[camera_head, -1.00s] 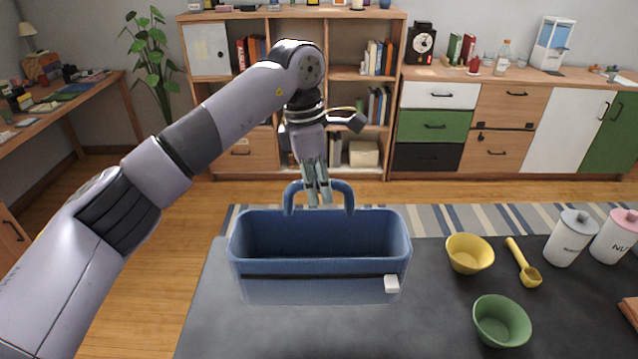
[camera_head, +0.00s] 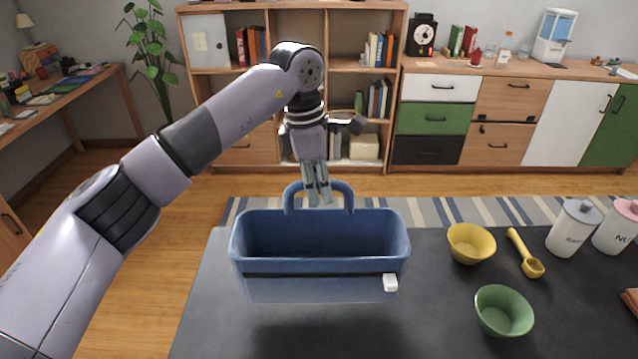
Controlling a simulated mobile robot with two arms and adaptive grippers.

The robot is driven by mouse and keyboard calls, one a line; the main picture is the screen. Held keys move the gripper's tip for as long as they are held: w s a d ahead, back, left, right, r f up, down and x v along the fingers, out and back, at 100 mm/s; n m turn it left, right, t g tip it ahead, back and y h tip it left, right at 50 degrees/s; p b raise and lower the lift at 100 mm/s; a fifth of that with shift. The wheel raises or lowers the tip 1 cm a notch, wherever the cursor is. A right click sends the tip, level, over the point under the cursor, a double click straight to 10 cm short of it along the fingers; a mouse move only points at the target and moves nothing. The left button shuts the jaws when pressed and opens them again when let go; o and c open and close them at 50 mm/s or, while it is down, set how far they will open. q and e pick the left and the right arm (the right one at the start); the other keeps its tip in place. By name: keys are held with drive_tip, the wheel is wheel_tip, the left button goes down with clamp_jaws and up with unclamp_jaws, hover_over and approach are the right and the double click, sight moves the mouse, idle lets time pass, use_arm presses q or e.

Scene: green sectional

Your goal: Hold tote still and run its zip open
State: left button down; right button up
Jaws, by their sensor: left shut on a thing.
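The tote (camera_head: 320,289) is a blue open-topped box shape with an arched handle (camera_head: 347,197). A dark zip line (camera_head: 310,274) runs across its front wall, with a white pull tab (camera_head: 390,282) at the right end. My left gripper (camera_head: 319,200) comes down from above and is shut on the middle of the handle. The tote is level and appears to hang a little above the dark table, with a shadow below it. The handle's grip point is partly hidden by the fingers. My right gripper is not in view.
On the dark table (camera_head: 420,335), right of the tote, are a yellow bowl (camera_head: 471,244), a green bowl (camera_head: 504,311), a yellow scoop (camera_head: 525,254) and two white lidded canisters (camera_head: 572,229). The table left of these bowls, in front of the tote, is clear.

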sight(318, 209)
use_arm(q)
drive_tip(key=shift+f+b, duration=0.45)
drive_tip(key=shift+f, duration=0.4)
drive_tip(key=shift+f+b, duration=0.45)
drive_tip(key=shift+f, duration=0.7)
drive_tip(key=shift+f+b, duration=1)
drive_tip(key=shift+f, duration=0.35)
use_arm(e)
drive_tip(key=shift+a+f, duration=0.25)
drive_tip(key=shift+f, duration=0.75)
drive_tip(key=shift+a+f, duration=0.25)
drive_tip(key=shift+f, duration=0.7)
